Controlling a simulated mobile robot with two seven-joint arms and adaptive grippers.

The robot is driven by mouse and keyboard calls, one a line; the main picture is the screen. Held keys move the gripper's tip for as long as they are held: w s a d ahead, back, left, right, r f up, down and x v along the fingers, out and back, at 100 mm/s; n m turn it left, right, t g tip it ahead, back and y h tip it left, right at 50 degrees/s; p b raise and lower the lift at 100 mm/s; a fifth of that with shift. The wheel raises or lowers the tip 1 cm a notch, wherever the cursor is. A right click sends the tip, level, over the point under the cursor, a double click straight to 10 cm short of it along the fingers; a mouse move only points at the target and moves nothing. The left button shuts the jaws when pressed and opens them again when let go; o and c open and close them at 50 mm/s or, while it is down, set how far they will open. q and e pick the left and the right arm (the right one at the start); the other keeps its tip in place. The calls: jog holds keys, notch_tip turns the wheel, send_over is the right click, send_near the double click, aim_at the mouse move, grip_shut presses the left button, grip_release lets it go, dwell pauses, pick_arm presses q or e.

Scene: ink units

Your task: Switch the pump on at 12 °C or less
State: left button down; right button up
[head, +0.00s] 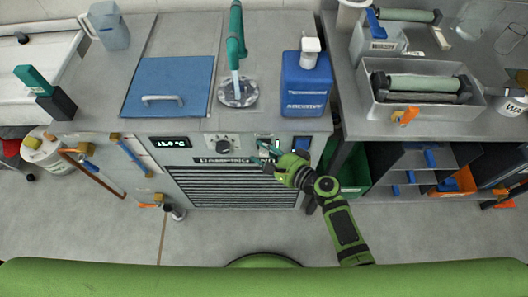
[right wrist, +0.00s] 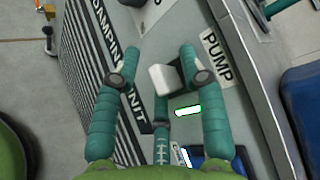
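The dampening unit's display (head: 171,142) shows a small white °C reading that looks like 13.0 or 15.0; I cannot tell which. A dial knob (head: 223,146) sits right of it on the front panel. My right gripper (head: 266,157) is at the panel, right of the knob. In the right wrist view its teal fingers (right wrist: 158,72) are open on either side of a white pump switch (right wrist: 165,79), beside the PUMP label (right wrist: 216,57). Any contact is unclear. A green-edged white lamp (right wrist: 187,111) is near the switch. My left gripper is not in view.
A blue switch (head: 301,144) sits right of the gripper. On top of the unit are a blue lid (head: 170,82), a teal hose (head: 236,40) and a blue additive jug (head: 306,85). A green bin (head: 352,172) stands to the right, under the bench.

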jog(key=v, duration=1.2)
dwell(0.3)
jog(key=s+d+f+n+g+h, duration=0.1)
jog(key=s+d+f+h, duration=0.15)
jog(key=f, duration=0.55)
jog(key=s+d+f+n+g+h, duration=0.2)
jog(key=s+f, duration=0.2)
jog(key=f, duration=0.3)
jog(key=s+d+f+n+g+h, duration=0.1)
jog(key=s+d+f+h, duration=0.15)
jog(key=f, duration=0.55)
jog(key=s+d+f+n+g+h, duration=0.2)
jog(key=s+f+n, duration=0.3)
jog(key=s, duration=0.5)
jog(key=s+d+f+n+g+h, duration=0.1)
jog(key=s+d+f+n, duration=0.3)
jog(key=s+f, duration=0.4)
jog(key=s+n+g, duration=0.1)
jog(key=s, duration=0.2)
jog(key=shift+s+d+g+h, duration=0.2)
jog(key=shift+d+g+h, duration=0.15)
jog(key=shift+g+h, duration=0.05)
jog(key=shift+f, duration=0.1)
